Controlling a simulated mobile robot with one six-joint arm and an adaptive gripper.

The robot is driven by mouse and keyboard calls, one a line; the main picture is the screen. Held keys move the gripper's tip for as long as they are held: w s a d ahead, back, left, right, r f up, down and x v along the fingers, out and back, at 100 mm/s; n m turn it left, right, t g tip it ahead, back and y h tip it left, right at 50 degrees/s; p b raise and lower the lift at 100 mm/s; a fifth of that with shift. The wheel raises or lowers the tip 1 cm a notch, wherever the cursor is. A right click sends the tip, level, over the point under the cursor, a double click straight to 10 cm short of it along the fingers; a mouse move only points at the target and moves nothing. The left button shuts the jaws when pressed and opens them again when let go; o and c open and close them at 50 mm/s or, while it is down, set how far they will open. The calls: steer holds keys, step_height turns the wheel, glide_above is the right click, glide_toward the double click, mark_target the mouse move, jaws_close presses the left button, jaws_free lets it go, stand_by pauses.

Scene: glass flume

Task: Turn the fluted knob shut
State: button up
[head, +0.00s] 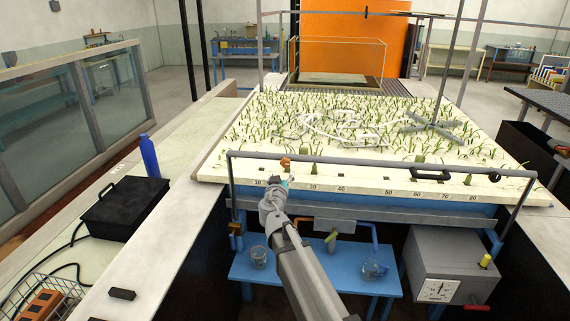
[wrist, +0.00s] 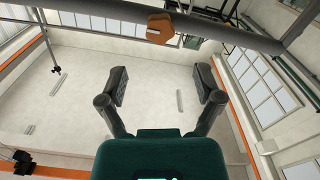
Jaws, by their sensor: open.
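An orange-brown, lobed knob-like piece (head: 285,162) sits on the dark horizontal rail at the front of the planted bed. It also shows in the wrist view (wrist: 160,28), at the top centre against the dark bar. I cannot make out flutes on it or tell how far it is turned. My gripper (head: 279,181) is just below it in the head view, near the bed's front edge. In the wrist view my gripper (wrist: 160,92) is open, with nothing between its fingers, and the orange-brown piece lies beyond the fingertips.
The dark rail (head: 350,159) spans the bed's front edge (head: 350,187). Below are a blue bench (head: 310,275) with glass vessels and a grey box (head: 450,258) with a dial, a yellow knob (head: 486,260) and a red handle (head: 478,307). A black case (head: 125,208) and blue bottle (head: 149,157) stand left.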

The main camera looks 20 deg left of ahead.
mark_target(285, 163)
steer(key=x, duration=0.8)
steer(key=shift+w, duration=0.35)
steer(key=c, duration=1.2)
